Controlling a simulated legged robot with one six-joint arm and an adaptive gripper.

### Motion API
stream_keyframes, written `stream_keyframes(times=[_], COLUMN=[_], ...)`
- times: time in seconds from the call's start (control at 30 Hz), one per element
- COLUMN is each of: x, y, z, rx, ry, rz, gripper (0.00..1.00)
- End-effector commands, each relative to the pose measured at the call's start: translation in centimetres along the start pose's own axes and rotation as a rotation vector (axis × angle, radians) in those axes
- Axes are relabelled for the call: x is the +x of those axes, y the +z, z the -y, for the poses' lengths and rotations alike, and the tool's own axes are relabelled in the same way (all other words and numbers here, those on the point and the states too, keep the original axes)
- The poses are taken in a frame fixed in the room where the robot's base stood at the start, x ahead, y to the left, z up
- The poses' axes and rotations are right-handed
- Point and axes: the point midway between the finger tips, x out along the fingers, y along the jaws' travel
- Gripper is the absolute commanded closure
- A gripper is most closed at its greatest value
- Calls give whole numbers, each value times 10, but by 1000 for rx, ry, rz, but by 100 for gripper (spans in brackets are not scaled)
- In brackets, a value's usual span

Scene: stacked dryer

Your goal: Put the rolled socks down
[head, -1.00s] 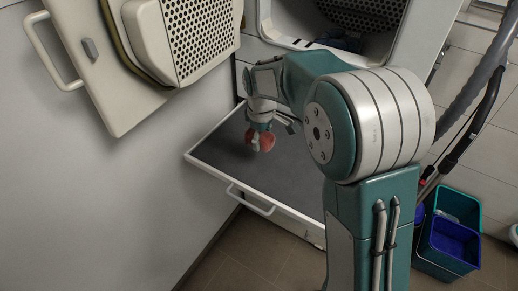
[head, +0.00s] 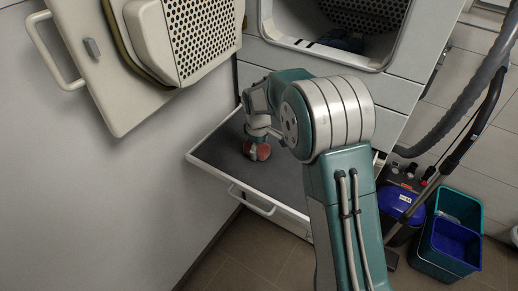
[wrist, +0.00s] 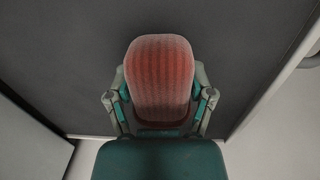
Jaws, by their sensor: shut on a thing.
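The rolled socks (head: 258,152) are a reddish, ribbed roll at the end of my arm in the head view. In the wrist view the rolled socks (wrist: 160,78) fill the space between the fingers of my gripper (wrist: 160,105), which is shut on them from both sides. In the head view my gripper (head: 257,143) is low over the dark surface of the pull-out shelf (head: 217,154). I cannot tell whether the socks touch the shelf.
The open dryer door (head: 130,60) hangs at the upper left. The dryer drum opening (head: 345,40) holds some dark cloth. Blue and teal buckets (head: 455,240) and a vacuum hose stand at the right. The shelf around the socks is clear.

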Motion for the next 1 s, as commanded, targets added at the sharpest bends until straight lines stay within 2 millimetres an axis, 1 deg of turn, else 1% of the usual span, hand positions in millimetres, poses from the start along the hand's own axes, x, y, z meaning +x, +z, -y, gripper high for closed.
stream_keyframes(times=[0.03, 0.07, 0.1, 0.47, 0.57, 0.67, 0.77, 1.0], x=[1, 1, 1, 1, -2, -13, -32, -83], y=[0, 0, 0, 0, 0, 0, 0, 0], z=[0, 0, 0, 0, 0, 0, 0, 0], rx=[0, 0, 0, 0, 0, 0, 0, 0], ry=[-1, -1, -1, -1, 0, 2, 3, 2], rz=[1, 1, 1, 1, 0, -2, -3, -2], gripper=[22, 9, 0, 0, 0, 0, 0, 0])
